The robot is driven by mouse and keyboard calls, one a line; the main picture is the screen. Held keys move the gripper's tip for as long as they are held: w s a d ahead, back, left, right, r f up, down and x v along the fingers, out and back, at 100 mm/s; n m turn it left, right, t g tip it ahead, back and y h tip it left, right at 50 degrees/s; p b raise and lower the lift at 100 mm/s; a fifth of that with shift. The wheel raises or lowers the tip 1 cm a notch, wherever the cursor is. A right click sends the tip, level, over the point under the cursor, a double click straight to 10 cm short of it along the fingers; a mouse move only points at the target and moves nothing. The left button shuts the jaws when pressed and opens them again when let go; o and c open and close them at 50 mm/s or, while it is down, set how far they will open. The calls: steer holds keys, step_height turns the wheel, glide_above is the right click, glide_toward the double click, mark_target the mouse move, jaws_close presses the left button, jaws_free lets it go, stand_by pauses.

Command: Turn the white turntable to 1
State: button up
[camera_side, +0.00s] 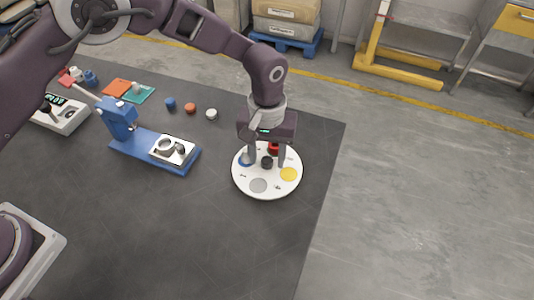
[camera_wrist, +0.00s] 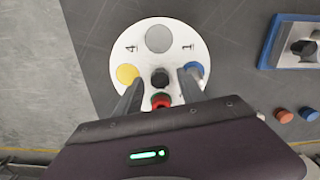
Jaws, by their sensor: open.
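The white turntable (camera_side: 268,187) lies on the dark mat near its right edge. In the wrist view the turntable (camera_wrist: 150,28) shows a grey disc (camera_wrist: 159,39), a yellow disc (camera_wrist: 127,74), a blue item (camera_wrist: 194,69) and a red item (camera_wrist: 161,100). A black knob (camera_wrist: 160,78) stands at its centre. The numeral 4 is by the grey and yellow discs; a 1 is by the grey disc and blue item. My gripper (camera_side: 266,164) is over the turntable. Its open fingers (camera_wrist: 160,88) are on either side of the knob and red item; contact cannot be told.
A blue stand (camera_side: 118,122) with a blue base and a silver plate (camera_side: 172,150) is left of the turntable. Small blue (camera_side: 170,103), orange (camera_side: 190,108) and white (camera_side: 211,114) pieces lie behind. A white scale-like box (camera_side: 60,114) is farther left. The front mat is clear.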

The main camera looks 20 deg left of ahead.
steer(key=shift+c, duration=0.5)
jaws_close()
stand_by(0.8)
